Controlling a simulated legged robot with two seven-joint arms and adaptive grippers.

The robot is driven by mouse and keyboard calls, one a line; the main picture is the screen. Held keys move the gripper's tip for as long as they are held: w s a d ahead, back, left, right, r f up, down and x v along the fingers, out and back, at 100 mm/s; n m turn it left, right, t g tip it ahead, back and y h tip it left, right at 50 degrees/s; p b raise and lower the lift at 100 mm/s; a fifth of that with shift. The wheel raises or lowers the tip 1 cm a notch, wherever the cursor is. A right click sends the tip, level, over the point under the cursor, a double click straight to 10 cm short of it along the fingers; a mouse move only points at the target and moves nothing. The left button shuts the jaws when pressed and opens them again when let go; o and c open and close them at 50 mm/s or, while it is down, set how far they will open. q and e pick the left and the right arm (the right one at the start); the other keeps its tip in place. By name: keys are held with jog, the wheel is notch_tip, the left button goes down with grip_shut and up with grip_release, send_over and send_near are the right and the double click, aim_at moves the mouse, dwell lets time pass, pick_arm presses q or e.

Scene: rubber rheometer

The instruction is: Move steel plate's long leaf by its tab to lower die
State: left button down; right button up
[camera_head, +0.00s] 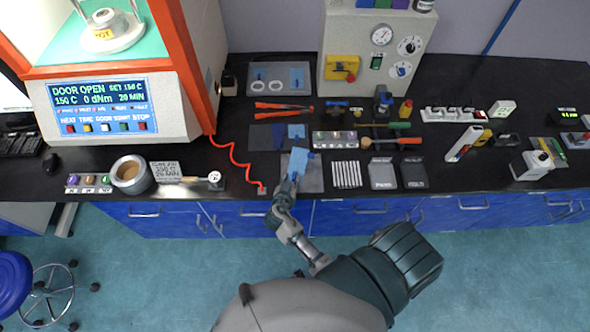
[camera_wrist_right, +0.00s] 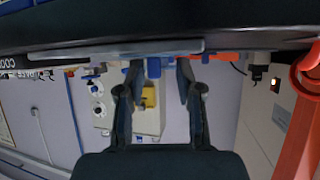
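A light blue sheet with a darker blue tab, which looks like the steel plate's leaf (camera_head: 298,161), lies on a grey mat (camera_head: 315,181) at the front middle of the bench. My right gripper (camera_head: 291,181) is low at the near edge of this sheet. In the right wrist view its two fingers (camera_wrist_right: 156,72) stand apart, with a small blue piece (camera_wrist_right: 153,67) showing between them; I cannot tell whether they touch it. The rheometer (camera_head: 116,104) stands at the left with its door open, and a round die (camera_head: 104,24) with a yellow HOT label is inside. My left gripper is out of view.
A red coiled cord (camera_head: 233,154) runs down between the rheometer and the mat. Red-handled tongs (camera_head: 283,107) lie behind the mat. A striped card (camera_head: 346,174) and dark trays (camera_head: 382,173) lie to its right. A round metal pot (camera_head: 131,174) stands front left.

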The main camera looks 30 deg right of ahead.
jog(key=shift+d, duration=0.25)
jog(key=shift+d+f, duration=0.15)
jog(key=shift+d, duration=0.15)
grip_shut()
jog(key=shift+a+r+p, duration=0.35)
jog(key=shift+r+p, duration=0.05)
jog(key=shift+r, duration=0.2)
jog(key=shift+d+f, duration=0.1)
jog(key=shift+d, duration=0.1)
